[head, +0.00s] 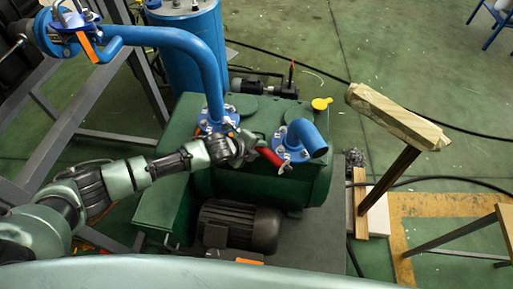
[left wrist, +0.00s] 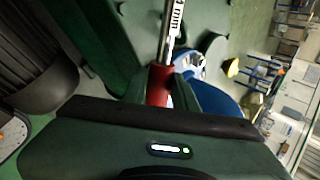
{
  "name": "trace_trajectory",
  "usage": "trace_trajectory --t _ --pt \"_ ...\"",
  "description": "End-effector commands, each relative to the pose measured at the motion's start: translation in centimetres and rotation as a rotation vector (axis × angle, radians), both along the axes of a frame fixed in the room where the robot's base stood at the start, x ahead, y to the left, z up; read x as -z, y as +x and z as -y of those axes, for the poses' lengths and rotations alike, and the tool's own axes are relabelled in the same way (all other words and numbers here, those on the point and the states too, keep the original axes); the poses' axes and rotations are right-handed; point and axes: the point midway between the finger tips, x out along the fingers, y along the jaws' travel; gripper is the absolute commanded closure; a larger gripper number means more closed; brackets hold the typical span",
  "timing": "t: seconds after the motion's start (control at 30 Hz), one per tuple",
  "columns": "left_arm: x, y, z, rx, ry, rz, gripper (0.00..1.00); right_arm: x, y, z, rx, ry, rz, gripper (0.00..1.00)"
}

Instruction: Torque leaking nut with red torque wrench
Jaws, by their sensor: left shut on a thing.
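The red torque wrench (head: 270,157) is held in my left gripper (head: 243,150), which is shut on it. In the head view its red part sticks out to the right of the gripper, close to the bolted flange (head: 287,154) of the short blue elbow pipe (head: 306,137); I cannot tell whether it touches. The left wrist view shows the red grip (left wrist: 158,85) and a silver shaft with a printed scale (left wrist: 172,30). Another bolted flange (head: 213,127), under the long blue pipe, is behind the gripper. I cannot tell which nut leaks. My right gripper is not in view.
The green tank (head: 317,185) carries both flanges and a yellow cap (head: 321,103). A dark motor (head: 238,228) lies in front. A blue cylinder (head: 190,50) stands behind. A wooden-topped post (head: 398,118) stands at right.

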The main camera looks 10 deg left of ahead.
Motion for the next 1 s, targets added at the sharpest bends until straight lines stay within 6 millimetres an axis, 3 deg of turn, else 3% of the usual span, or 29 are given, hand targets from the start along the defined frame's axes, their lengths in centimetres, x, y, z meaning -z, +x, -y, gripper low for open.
trace_trajectory --t 0.37,1.0 --pt "-0.8 0.3 0.1 0.001 -0.005 0.008 1.0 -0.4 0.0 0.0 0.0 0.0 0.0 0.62" --pt "-4.2 0.3 0.1 0.001 -0.005 0.008 1.0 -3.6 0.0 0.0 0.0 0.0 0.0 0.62"
